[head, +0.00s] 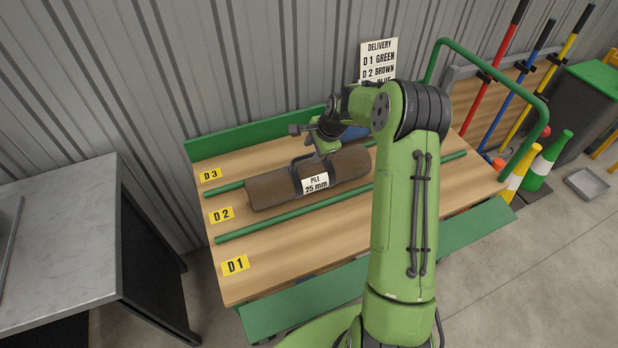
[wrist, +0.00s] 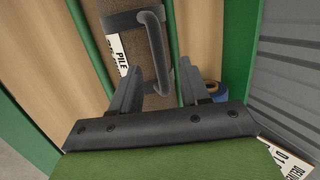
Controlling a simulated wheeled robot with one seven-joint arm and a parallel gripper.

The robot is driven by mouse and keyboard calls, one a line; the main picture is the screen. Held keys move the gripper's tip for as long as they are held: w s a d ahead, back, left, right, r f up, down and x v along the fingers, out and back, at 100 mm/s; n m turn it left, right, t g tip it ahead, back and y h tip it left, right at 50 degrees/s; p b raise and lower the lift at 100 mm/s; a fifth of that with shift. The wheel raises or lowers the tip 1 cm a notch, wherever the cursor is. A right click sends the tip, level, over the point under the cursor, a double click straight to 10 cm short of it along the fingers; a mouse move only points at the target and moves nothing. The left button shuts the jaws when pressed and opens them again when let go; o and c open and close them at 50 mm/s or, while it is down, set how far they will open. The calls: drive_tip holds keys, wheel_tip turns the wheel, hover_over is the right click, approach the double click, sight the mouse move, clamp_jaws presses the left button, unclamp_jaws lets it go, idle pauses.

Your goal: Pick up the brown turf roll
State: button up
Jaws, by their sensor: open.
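The brown turf roll (head: 268,188) lies in lane D2 of the wooden rack (head: 290,240), between two green rails. A black strap with a raised handle (wrist: 156,45) is around its middle, beside a white tag (head: 315,183) reading "PILE 25 mm". My gripper (head: 313,145) is above the far side of the roll, close to the handle. In the wrist view my gripper (wrist: 160,86) is open and empty. The handle's lower end lies between and just beyond the fingertips. The roll (wrist: 128,68) also shows there. My arm hides part of the rack at right.
A blue thing (head: 354,132) lies behind the roll, partly hidden; it also shows in the wrist view (wrist: 213,90). A delivery sign (head: 378,60) stands at the back. A grey table (head: 65,220) is at left. Lane D1 (head: 300,240) looks bare where visible.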

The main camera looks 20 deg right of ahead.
sight(309, 154)
drive_tip(key=b+x, duration=0.1)
drive_tip(key=x, duration=0.4)
drive_tip(key=shift+d+f, duration=0.1)
drive_tip(key=shift+d, duration=0.05)
clamp_jaws()
idle(1.0)
drive_tip(key=shift+w+r, duration=0.1)
drive_tip(key=shift+r, duration=0.25)
